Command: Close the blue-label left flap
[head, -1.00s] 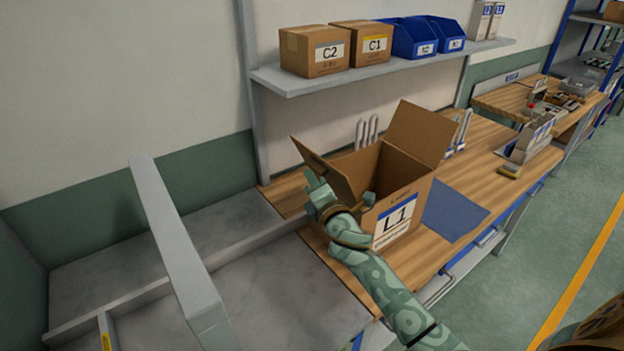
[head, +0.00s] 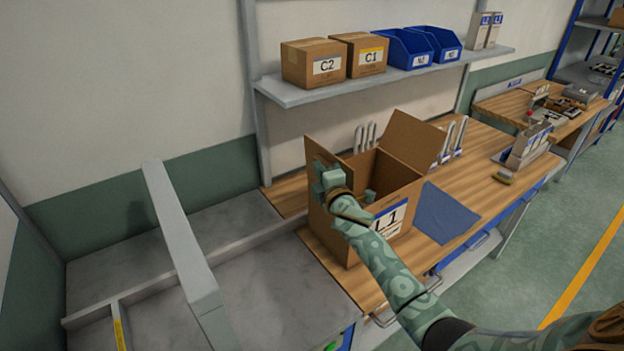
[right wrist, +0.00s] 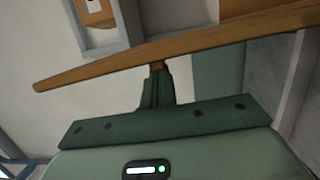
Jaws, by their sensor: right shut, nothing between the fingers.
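The cardboard box with the blue-striped L1 label (head: 388,218) stands open on the wooden bench. Its left flap (head: 318,153) stands steeply up at the left side, and its right flap (head: 412,136) also stands up. My right gripper (head: 328,180) is shut and empty, against the outer side of the left flap, covering part of it. In the right wrist view the flap shows as a long brown strip (right wrist: 200,50) across the shut fingertips (right wrist: 157,66). A small green piece shows at the box opening; I cannot tell what it is. My left gripper is out of view.
A blue cloth (head: 446,213) lies right of the box. White upright holders (head: 365,136) stand behind it. Above, a shelf (head: 385,77) carries cartons and blue bins. A grey beam (head: 180,235) and grey surfaces lie left of the bench.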

